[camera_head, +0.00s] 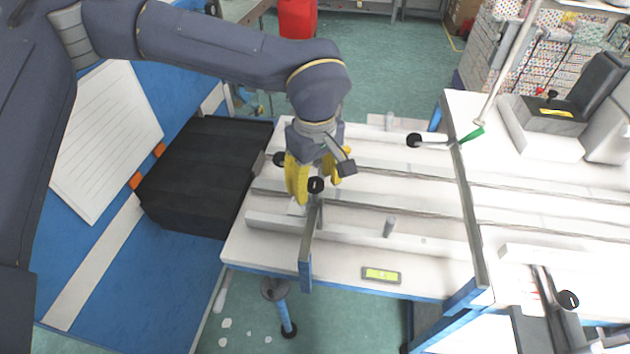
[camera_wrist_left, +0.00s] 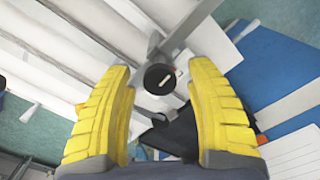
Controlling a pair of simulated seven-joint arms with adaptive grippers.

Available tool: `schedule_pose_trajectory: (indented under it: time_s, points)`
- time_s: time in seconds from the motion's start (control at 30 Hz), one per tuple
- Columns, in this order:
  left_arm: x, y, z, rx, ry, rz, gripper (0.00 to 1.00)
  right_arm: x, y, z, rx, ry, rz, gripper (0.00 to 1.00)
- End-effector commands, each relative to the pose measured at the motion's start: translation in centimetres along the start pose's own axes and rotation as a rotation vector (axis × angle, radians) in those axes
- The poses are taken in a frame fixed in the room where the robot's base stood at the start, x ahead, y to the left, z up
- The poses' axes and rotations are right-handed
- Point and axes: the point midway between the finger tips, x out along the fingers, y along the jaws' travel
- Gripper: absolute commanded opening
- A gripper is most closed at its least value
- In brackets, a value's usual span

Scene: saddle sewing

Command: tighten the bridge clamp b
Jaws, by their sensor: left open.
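A clamp with a grey bar (camera_head: 307,255) lies across the near left part of the white bench, and its round black knob (camera_head: 316,185) is at the bar's far end. My left gripper (camera_head: 316,182) is above this knob, with its yellow fingers spread to either side. In the left wrist view the knob (camera_wrist_left: 159,79) shows between the tips of my open left gripper (camera_wrist_left: 160,68), with a gap on each side. A second long clamp bar (camera_head: 467,205) crosses the bench further right, with a black knob (camera_head: 414,140) near its far end. The frames do not label which clamp is b.
The slotted white bench (camera_head: 425,287) carries a yellow-green level (camera_head: 381,275) and a small grey peg (camera_head: 389,227). A black box (camera_head: 205,175) stands left of it. A thin pole with a green tip (camera_head: 473,135) and a grey device (camera_head: 545,115) are at the right.

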Motion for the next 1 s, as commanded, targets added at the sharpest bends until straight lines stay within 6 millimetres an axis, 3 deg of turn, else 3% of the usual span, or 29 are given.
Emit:
schedule_pose_trajectory:
  time_s: [0.17,0.7,1.0]
  points:
    - [-1.6,0.1,-0.1,-0.001,0.003,0.003,0.56,0.0,-0.1,0.0,0.000,0.000,-0.001,0.41]
    - [-10.1,0.1,-0.1,-0.002,0.002,0.002,0.56,0.0,-0.2,-0.1,0.001,0.001,-0.002,0.41]
    - [-11.9,0.0,0.0,-0.001,0.000,0.000,0.56,0.0,-0.2,-0.1,0.001,0.001,-0.002,0.41]
